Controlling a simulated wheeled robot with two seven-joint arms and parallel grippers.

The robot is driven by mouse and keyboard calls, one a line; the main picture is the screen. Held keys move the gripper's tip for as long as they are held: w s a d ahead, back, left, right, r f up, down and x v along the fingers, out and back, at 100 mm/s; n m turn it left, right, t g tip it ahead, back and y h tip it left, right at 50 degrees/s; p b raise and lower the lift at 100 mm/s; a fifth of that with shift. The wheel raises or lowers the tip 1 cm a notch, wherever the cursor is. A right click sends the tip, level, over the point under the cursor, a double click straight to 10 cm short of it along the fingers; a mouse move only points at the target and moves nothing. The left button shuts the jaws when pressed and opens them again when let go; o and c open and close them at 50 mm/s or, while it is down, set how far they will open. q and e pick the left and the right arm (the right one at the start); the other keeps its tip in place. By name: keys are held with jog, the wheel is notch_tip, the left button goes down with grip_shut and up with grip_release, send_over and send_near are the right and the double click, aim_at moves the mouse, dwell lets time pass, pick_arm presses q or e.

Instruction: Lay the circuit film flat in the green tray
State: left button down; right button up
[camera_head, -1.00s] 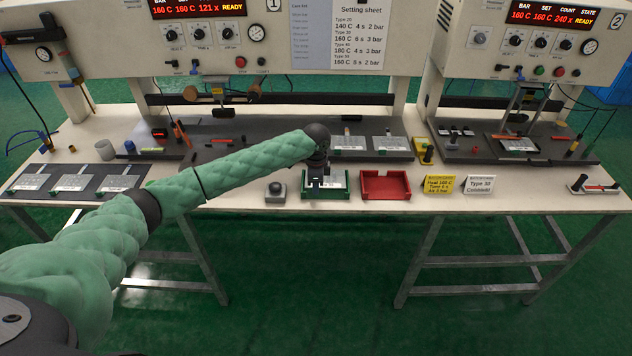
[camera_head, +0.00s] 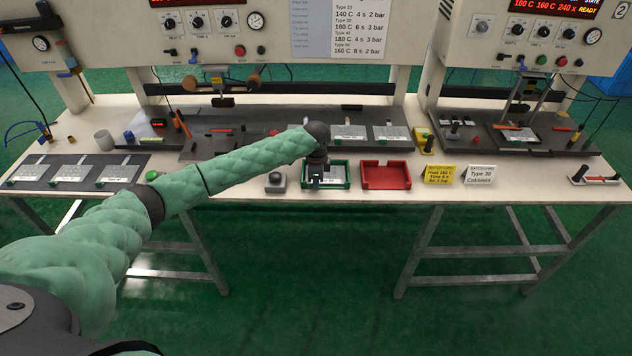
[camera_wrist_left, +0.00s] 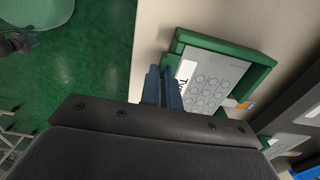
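The green tray (camera_head: 348,183) stands at the table's front edge, left of a red tray. The circuit film (camera_wrist_left: 214,82) is a grey sheet with rings and a white "Type" label; it shows inside the green tray (camera_wrist_left: 262,72) in the left wrist view. It looks about flat, but its edge nearest my gripper is partly hidden. My left gripper (camera_head: 316,184) is over the tray's left part. Its two blue fingers (camera_wrist_left: 161,88) are close together, with a narrow gap, at the label edge. I cannot tell whether they pinch the film. My right gripper is not in view.
The red tray (camera_head: 386,184) is empty. A grey button box (camera_head: 275,181) stands left of the green tray. Yellow (camera_head: 440,173) and white (camera_head: 480,174) cards stand at right. More films lie on dark mats at left (camera_head: 73,173) and behind. Presses stand at the back.

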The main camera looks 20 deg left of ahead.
pick_arm(q)
jog(key=shift+f, duration=0.3)
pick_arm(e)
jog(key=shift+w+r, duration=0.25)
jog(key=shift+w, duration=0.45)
pick_arm(q)
jog(key=c, duration=1.6)
grip_release()
jog(key=shift+o, duration=0.2)
jog(key=shift+r, duration=0.35)
notch_tip(320, 180, up, 6)
jog(key=b, duration=0.3)
jog(key=shift+f, duration=0.1)
jog(key=shift+r, duration=0.65)
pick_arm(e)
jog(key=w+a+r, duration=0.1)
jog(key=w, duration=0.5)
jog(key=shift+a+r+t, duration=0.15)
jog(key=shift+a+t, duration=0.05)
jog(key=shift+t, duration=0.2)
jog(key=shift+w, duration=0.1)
